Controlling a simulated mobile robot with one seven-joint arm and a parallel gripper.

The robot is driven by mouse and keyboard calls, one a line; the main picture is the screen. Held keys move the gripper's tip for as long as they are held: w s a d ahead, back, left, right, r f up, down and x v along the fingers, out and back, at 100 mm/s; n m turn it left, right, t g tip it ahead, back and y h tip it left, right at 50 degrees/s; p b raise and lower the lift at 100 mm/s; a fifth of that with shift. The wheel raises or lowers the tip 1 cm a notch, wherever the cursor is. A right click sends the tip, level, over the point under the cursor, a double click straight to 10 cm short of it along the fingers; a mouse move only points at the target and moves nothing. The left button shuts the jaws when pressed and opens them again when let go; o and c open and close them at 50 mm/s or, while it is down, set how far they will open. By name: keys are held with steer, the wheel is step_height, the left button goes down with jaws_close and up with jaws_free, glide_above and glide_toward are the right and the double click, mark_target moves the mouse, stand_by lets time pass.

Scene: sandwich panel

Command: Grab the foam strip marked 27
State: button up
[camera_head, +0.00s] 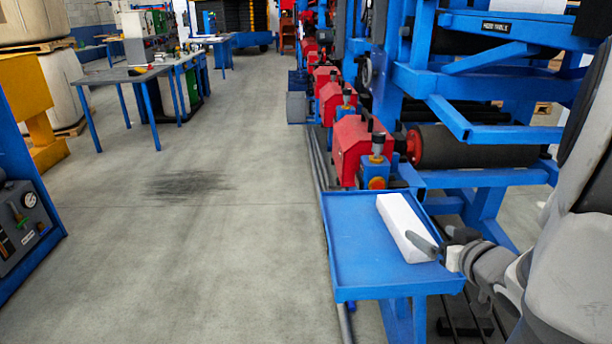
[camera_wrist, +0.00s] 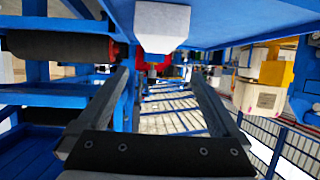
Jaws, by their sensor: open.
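A white foam strip (camera_head: 403,222) lies lengthwise on a blue tray (camera_head: 349,266) in the head view. No number can be read on it. Its pale end shows at the top middle of the wrist view (camera_wrist: 162,27), beyond the fingertips. My gripper (camera_head: 441,240) is at the strip's near right end, and one dark fingertip overlaps that end in the picture. In the wrist view my gripper (camera_wrist: 160,74) has its two fingers wide apart with nothing between them. I cannot tell whether a finger touches the strip.
The tray has a raised rim and bare room left of the strip. Behind it stand a red machine housing (camera_head: 352,144) and a black roller (camera_head: 470,146) on a blue frame. Open concrete floor (camera_head: 235,250) lies to the left.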

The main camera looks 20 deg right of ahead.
mark_target(406, 219)
steer(key=w+p, duration=0.1)
steer(key=p, duration=0.1)
steer(key=shift+r+p, duration=0.1)
steer(key=shift+p, duration=0.25)
steer(key=p, duration=0.2)
steer(key=shift+w+f+p, duration=0.3)
steer(key=shift+p, duration=0.05)
steer(key=b+x, duration=0.1)
steer(key=x, duration=0.1)
steer(key=b+x, duration=0.1)
steer(key=x, duration=0.3)
steer(key=shift+w+d+f+b, duration=0.15)
steer(key=shift+f+b, duration=0.25)
steer(key=b+x, duration=0.2)
steer(key=x, duration=0.3)
steer(key=shift+w+d+f, duration=0.1)
steer(key=shift+d+f, duration=0.05)
steer(key=shift+d, duration=0.05)
steer(key=shift+w+f, duration=0.1)
steer(key=shift+w, duration=0.35)
steer(key=shift+d, duration=0.1)
steer(key=c, duration=1.1)
